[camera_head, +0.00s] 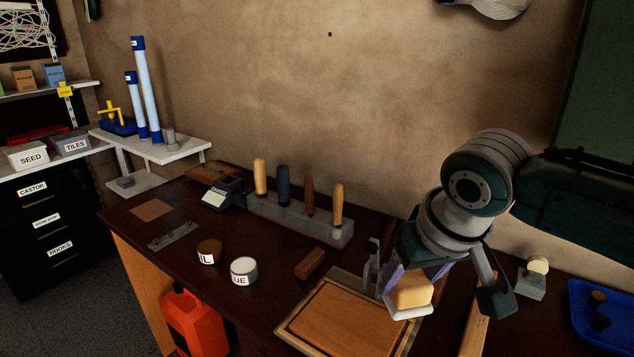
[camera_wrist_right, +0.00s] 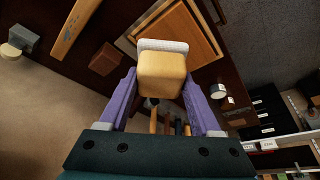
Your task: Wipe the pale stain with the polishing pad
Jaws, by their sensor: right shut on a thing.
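The polishing pad (camera_head: 411,291) is a tan block with a white face at its lower end. My right gripper (camera_head: 414,282), with purple fingers, is shut on it; the pad also shows between the fingers in the wrist view (camera_wrist_right: 161,76). The pad appears held above the table, by the right edge of a framed wooden board (camera_head: 340,328). The board also shows beyond the pad in the wrist view (camera_wrist_right: 186,36). I cannot make out a pale stain on the visible part of the board; the pad and arm hide some of the surface. My left gripper is not in view.
A tool rack (camera_head: 290,218) with several handles stands at the back of the dark bench. A reddish-brown block (camera_head: 310,264) and a white-lidded tin (camera_head: 244,270) lie left of the board. A blue tray (camera_head: 600,312) is at the far right.

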